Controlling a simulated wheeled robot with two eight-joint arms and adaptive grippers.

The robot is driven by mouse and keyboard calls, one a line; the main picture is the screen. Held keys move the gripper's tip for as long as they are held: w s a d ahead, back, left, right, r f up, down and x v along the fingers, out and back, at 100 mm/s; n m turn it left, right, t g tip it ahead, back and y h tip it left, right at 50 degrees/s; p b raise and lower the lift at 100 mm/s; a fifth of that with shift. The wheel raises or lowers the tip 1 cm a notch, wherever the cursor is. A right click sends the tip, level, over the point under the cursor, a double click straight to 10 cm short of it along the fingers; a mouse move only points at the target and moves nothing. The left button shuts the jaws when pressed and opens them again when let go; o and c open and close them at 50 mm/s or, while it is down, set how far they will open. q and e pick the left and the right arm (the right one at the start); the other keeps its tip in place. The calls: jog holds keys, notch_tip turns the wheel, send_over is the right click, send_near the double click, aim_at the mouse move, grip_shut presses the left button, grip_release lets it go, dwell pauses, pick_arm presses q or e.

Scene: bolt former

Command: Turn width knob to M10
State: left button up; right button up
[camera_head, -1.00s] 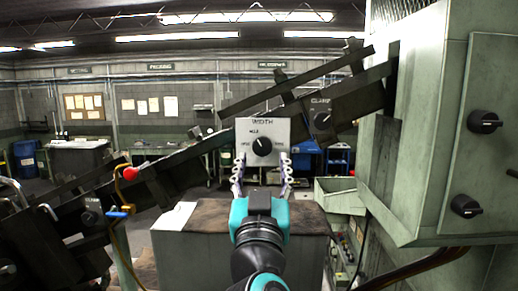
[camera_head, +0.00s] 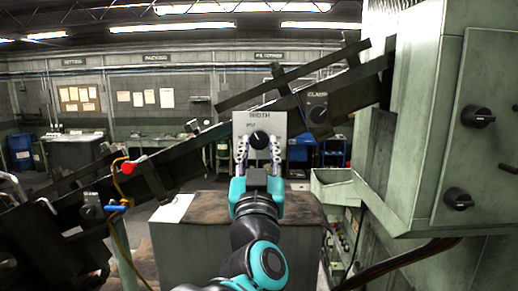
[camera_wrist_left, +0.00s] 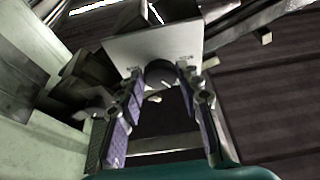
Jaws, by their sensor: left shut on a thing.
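The width knob (camera_head: 260,137) is a dark round knob on a pale panel (camera_head: 241,122) marked WIDTH, near the middle of the head view. In the left wrist view the knob (camera_wrist_left: 160,73) shows between my fingers. My left gripper (camera_head: 259,146) reaches up from below with a finger on each side of the knob and is shut on it. The size marks around the knob are partly covered by the fingers and too small to read. I cannot tell which mark the knob points to. My right gripper is not in view.
A CLAMP knob (camera_head: 318,115) sits on the dark sloping rail to the right. A green machine cabinet (camera_head: 414,130) with two black knobs fills the right side. A red knob (camera_head: 128,167) is at left. A brown-topped block (camera_head: 296,205) stands below the panel.

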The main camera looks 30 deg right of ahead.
pick_arm(q)
jog(key=shift+n, duration=0.4)
jog(key=n+y, duration=0.1)
jog(key=n+t, duration=0.1)
jog(key=shift+s+d+r+n+y, duration=0.1)
jog(key=shift+d+n+y, duration=0.05)
jog(key=shift+n+y, duration=0.25)
jog(key=n+y+p, duration=0.1)
jog(key=n+y, duration=0.1)
jog(key=n, duration=0.3)
jog(key=shift+s+d+r, duration=0.1)
jog(key=shift+d, duration=0.05)
jog(key=n+y+p, duration=0.1)
jog(key=n, duration=0.2)
jog(key=n+y+p, duration=0.2)
jog(key=n, duration=0.2)
jog(key=shift+d+r+y, duration=0.15)
jog(key=shift+r+y, duration=0.05)
jog(key=shift+y, duration=0.1)
jog(key=shift+n, duration=0.4)
jog(key=o, duration=1.2)
jog(key=shift+f, duration=0.1)
jog(key=shift+c, duration=0.2)
jog(key=shift+s, duration=0.1)
jog(key=v, duration=1.1)
jog(key=shift+s, duration=0.4)
